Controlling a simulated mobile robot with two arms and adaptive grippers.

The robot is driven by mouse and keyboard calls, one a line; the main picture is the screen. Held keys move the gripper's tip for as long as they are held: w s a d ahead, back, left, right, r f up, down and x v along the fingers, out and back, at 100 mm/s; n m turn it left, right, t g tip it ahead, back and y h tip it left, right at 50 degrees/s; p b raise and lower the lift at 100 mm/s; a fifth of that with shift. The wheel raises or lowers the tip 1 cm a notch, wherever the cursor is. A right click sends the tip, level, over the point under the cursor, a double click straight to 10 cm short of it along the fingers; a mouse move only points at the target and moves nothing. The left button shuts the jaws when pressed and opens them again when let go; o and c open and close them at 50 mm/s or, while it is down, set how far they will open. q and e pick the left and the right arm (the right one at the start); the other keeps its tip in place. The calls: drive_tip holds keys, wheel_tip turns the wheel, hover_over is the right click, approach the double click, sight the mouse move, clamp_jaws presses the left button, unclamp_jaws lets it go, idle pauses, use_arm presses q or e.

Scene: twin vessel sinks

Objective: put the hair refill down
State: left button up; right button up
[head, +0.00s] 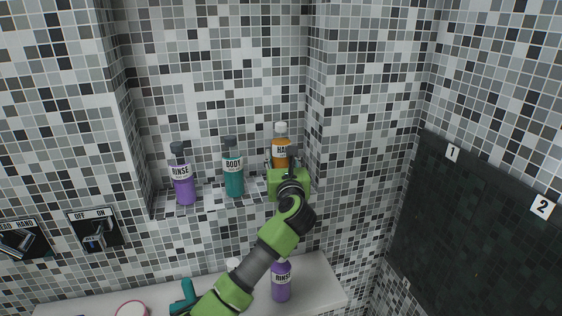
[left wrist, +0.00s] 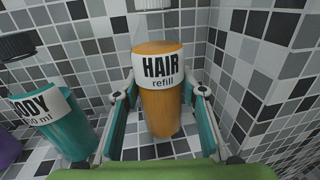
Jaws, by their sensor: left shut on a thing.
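The hair refill (head: 281,152) is an orange bottle with a white cap and a white label, upright in the tiled wall niche, at its right end. It fills the middle of the left wrist view (left wrist: 162,110), where its label reads "HAIR refill". My left gripper (head: 282,166) is shut on it, with a teal finger at each side of the bottle. The bottle's base is at or just above the tiled niche floor (left wrist: 60,168); I cannot tell whether it touches. My right gripper is not in view.
A teal BODY bottle (head: 233,177) and a purple RINSE bottle (head: 183,182) stand left of the hair refill in the niche. The niche's right wall is close by. Another RINSE bottle (head: 281,284) stands on the white ledge (head: 318,287) below, near a teal object (head: 184,296).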

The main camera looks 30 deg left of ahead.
use_arm(q)
drive_tip(key=shift+f, duration=0.8)
drive_tip(key=shift+s+f, duration=0.1)
drive_tip(key=shift+f, duration=0.15)
drive_tip(key=o, duration=1.3)
drive_tip(key=shift+o, duration=0.2)
